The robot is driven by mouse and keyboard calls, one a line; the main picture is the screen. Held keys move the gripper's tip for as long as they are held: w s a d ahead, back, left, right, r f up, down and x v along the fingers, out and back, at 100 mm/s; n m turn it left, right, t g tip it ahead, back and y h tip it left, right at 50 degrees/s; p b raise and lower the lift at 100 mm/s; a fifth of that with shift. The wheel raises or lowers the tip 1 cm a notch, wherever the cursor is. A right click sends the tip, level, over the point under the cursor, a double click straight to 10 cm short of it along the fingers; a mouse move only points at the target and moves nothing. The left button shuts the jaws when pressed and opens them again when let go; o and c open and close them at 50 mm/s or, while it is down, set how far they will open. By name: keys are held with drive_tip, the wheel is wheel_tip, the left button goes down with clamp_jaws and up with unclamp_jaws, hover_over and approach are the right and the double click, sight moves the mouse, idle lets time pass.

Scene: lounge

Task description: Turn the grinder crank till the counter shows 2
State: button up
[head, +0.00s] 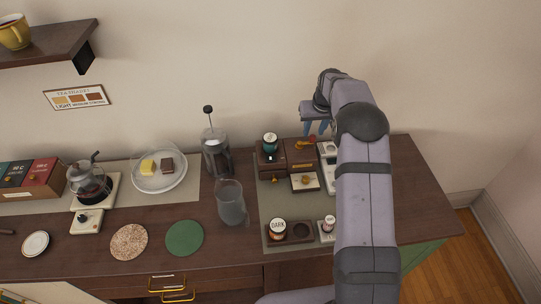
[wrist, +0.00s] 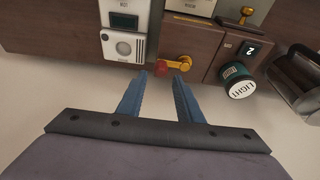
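The grinder is a brown wooden box (head: 300,155) on the mat at the right of the counter top. Its brass crank (wrist: 172,63) has a red knob (wrist: 186,63). A small dark counter window (wrist: 252,49) on the brown housing beside it shows what reads as 2 in the wrist view. My gripper (wrist: 160,77) is open and empty, with its two blue fingers apart. The fingertips are close to the crank and appear just short of it; I cannot tell whether either touches. In the head view my gripper (head: 317,128) is above and behind the grinder, partly covered by my arm.
A white device (wrist: 123,46) is on the crank's other side. A French press (head: 217,155), a glass pitcher (head: 231,203) and a DARK jar (head: 278,230) stand nearby. The wall is close behind.

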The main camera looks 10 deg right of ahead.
drive_tip(key=shift+r+p, duration=1.4)
drive_tip(key=shift+r, duration=0.9)
drive_tip(key=shift+s+a, duration=0.15)
drive_tip(key=shift+s, duration=0.1)
drive_tip(key=s+a+f+g+b, duration=0.1)
drive_tip(key=s+a, duration=0.3)
drive_tip(key=s, duration=1.5)
drive_tip(key=s+a+f+g+b, duration=0.1)
drive_tip(key=s+a+g+b, duration=0.1)
drive_tip(key=s, duration=1.8)
drive_tip(key=a+b, duration=0.1)
drive_tip(key=a, duration=0.1)
drive_tip(key=shift+a+b, duration=0.35)
drive_tip(key=shift+o, duration=0.4)
drive_tip(key=shift+f, duration=0.1)
